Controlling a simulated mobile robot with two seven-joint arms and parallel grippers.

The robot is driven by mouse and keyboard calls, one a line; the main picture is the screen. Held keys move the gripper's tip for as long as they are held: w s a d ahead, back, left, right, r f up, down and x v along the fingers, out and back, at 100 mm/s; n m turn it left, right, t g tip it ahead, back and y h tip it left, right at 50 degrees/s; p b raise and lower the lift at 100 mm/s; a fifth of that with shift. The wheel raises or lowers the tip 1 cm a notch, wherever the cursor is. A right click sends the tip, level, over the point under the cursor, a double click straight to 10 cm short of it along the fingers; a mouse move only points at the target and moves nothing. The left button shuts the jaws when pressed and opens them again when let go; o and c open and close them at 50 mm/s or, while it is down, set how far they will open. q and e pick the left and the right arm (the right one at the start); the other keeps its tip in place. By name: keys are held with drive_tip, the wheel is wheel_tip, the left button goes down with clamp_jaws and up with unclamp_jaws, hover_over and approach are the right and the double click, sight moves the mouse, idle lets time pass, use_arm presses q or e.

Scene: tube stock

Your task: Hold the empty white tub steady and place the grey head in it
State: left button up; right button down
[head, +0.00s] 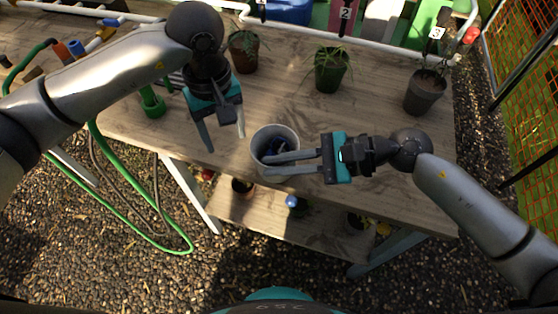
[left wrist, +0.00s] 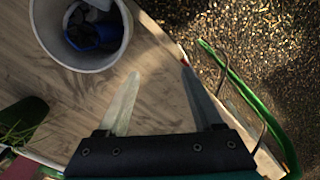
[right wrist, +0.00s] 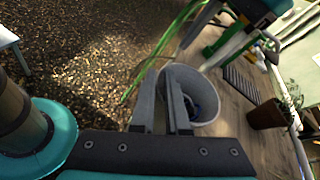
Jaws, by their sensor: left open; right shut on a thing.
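The white tub (head: 259,140) stands upright near the front edge of the table; it also shows in the left wrist view (left wrist: 112,62) and right wrist view (right wrist: 213,88). My right gripper (head: 265,165) is shut on the tub's wall, one finger inside and one outside. A dark grey piece (left wrist: 97,14), apparently the grey head, lies in the tub with a blue piece (left wrist: 82,37). Their full shapes are hidden. My left gripper (head: 225,143) is open and empty, left of the tub and apart from it.
Potted plants stand behind on the table (head: 290,95): one left (head: 245,58), one middle (head: 328,75), one right (head: 424,92). A green fitting (head: 152,103) stands at the left. A lower shelf (head: 270,215) holds pots and a blue-topped item (head: 291,201).

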idle(0.4)
drive_tip(key=c, duration=0.8)
unclamp_jaws()
drive_tip(key=shift+c, duration=0.2)
drive_tip(key=v, duration=1.2)
